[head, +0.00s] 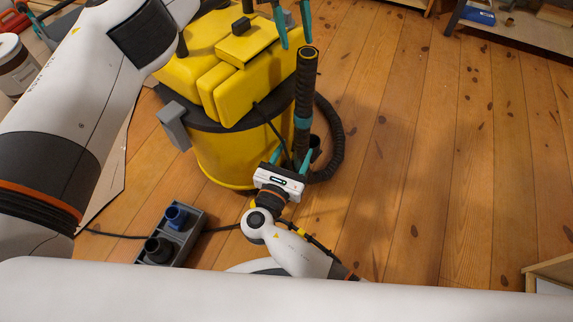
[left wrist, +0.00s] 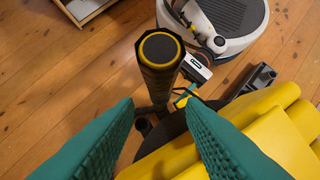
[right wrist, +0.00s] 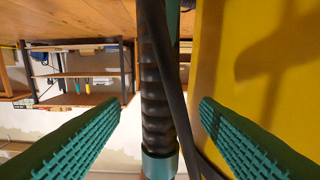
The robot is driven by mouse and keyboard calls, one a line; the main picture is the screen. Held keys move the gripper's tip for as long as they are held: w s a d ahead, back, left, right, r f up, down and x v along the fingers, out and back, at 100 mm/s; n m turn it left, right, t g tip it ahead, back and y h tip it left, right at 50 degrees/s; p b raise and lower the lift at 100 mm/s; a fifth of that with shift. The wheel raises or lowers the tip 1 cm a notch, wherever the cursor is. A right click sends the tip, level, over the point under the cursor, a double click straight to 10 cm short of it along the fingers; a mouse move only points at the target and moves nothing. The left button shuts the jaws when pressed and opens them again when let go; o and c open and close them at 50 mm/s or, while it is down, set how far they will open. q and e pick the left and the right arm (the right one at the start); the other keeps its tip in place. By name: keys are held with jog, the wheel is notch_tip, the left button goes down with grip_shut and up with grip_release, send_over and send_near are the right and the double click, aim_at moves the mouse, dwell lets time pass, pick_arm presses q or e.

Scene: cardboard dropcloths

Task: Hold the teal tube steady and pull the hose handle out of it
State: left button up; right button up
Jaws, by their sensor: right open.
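The dark hose handle (head: 306,75) stands nearly upright beside the yellow vacuum, with a teal collar (head: 302,123) partway down. The left wrist view shows its yellow-ringed round top (left wrist: 160,48). The teal collar shows low in the right wrist view (right wrist: 159,166), below a black ribbed section (right wrist: 157,100); I cannot tell where the tube begins. My left gripper (head: 293,43) is open and empty near the handle's top. My right gripper (head: 290,158) is open low on the upright, its fingers either side of the ribbed section in the right wrist view, with gaps.
The yellow vacuum (head: 226,155) stands directly left of the upright. A black corrugated hose (head: 334,140) curves down its right side. A grey tray with sockets (head: 183,235) lies on the floor at front left. Shelving (right wrist: 80,75) stands farther off.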

aim_at(304, 132)
jog(key=x, duration=0.7)
jog(key=shift+w, duration=0.2)
jog(key=shift+c, duration=0.2)
